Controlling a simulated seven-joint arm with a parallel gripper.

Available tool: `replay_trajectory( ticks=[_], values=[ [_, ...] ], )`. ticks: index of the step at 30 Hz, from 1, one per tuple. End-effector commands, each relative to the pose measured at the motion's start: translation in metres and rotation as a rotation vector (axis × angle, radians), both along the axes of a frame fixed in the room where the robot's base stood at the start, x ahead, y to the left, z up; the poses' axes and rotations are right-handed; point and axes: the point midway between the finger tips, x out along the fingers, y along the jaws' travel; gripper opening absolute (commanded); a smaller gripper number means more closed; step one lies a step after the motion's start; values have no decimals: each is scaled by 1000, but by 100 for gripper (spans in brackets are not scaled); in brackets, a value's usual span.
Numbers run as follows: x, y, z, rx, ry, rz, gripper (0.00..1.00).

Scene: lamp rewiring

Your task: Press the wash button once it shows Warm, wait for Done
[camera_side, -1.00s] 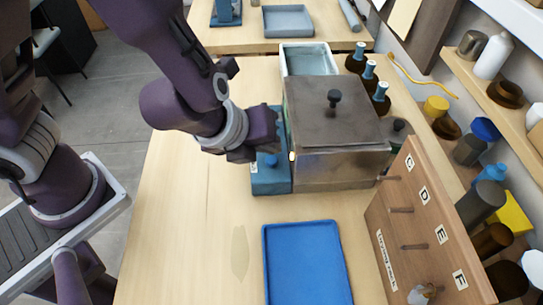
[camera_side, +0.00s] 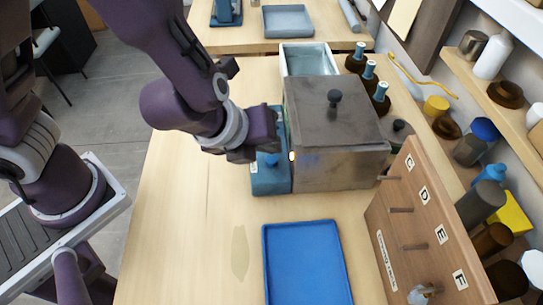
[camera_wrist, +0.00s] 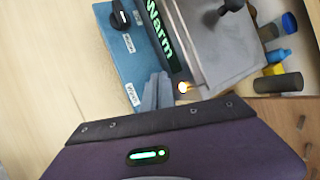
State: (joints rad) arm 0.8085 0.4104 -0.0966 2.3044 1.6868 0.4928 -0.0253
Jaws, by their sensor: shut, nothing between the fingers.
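The blue control unit (camera_side: 270,183) stands against the left side of the metal tank (camera_side: 338,168). In the wrist view, the unit's dark display (camera_wrist: 160,36) reads "Warm" in green letters. A black knob (camera_wrist: 121,18) sits on the unit's face. A "Wash" label (camera_wrist: 132,93) shows beside my fingertips. My gripper (camera_wrist: 157,90) is shut and empty, its fingers over the unit near that label. The wash button itself is hidden by the fingers, and I cannot tell whether they touch it. An amber lamp (camera_wrist: 183,87) glows at the tank's edge.
A blue tray (camera_side: 305,265) lies in front of the tank. A wooden peg board (camera_side: 415,230) stands at the right. Dark bottles (camera_side: 368,75) and a pale open basin (camera_side: 308,60) stand behind. The table's left part is clear.

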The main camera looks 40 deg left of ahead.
Motion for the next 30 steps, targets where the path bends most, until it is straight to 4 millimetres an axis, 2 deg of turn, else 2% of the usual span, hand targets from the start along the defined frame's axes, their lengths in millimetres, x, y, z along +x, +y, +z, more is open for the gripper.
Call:
replay_trajectory(
  ticks=[30],
  values=[
    [0,0,-13,1,1,0,0]
  ],
)
